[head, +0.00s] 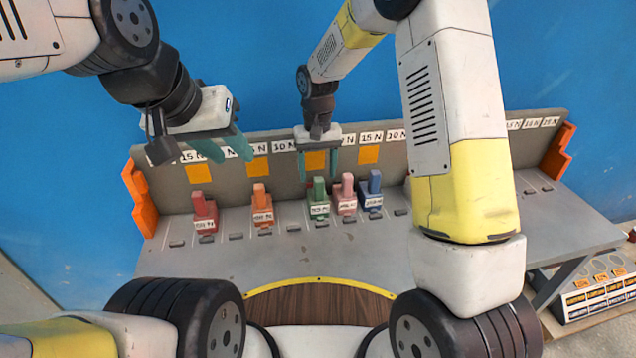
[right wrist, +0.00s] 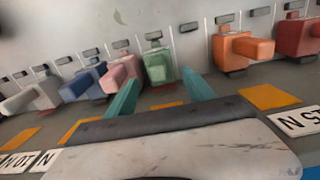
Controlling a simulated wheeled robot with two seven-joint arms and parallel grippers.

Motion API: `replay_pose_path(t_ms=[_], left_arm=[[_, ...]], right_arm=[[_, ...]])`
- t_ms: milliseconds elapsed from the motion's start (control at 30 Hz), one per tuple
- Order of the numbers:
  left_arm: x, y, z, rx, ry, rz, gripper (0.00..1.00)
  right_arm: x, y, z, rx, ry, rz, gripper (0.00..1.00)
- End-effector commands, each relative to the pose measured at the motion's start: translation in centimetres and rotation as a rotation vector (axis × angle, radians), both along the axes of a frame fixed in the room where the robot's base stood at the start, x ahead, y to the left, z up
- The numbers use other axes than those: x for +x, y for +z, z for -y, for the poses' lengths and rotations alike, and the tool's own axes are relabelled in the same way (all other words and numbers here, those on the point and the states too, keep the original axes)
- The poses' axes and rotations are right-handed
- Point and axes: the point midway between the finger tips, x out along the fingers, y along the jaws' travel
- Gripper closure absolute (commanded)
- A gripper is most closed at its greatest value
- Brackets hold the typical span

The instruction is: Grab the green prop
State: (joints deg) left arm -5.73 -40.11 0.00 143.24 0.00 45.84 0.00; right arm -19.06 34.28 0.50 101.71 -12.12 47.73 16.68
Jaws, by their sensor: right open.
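The green prop (head: 319,203) stands upright on the grey bench between the orange and pink props, with a white label on its front. My right gripper (head: 319,178) is open and empty, its teal fingers pointing down just above and behind the green prop. In the right wrist view the green prop (right wrist: 158,62) lies ahead of and between the open fingers (right wrist: 160,98), not visibly touching them. My left gripper (head: 232,155) is open and empty, in the air above the bench's left end, its teal fingers apart.
Pink (head: 346,196) and blue (head: 371,194) props stand close right of the green one. Orange (head: 262,207) and red (head: 204,214) props stand to its left. A grey back panel (head: 160,168) with labels and orange squares rises behind. The bench front (head: 300,256) is clear.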

Motion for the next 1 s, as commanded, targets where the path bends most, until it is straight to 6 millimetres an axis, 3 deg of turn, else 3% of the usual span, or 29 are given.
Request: replay_pose_path(t_ms=[133,467,733,1000], left_arm=[[0.0,0.0,0.0,0.0,0.0,0.0,0.64],[0.0,0.0,0.0,0.0,0.0,0.0,0.64],[0.0,0.0,0.0,0.0,0.0,0.0,0.64],[0.0,0.0,0.0,0.0,0.0,0.0,0.64]], right_arm=[[-0.1,-2.7,0.1,-0.002,0.001,-0.003,0.38],[0.1,-5.0,0.1,0.0,0.0,-0.002,0.38],[0.4,-8.9,0.1,0.0,0.0,-0.002,0.38],[0.5,-9.2,0.1,0.0,0.0,0.0,0.4]])
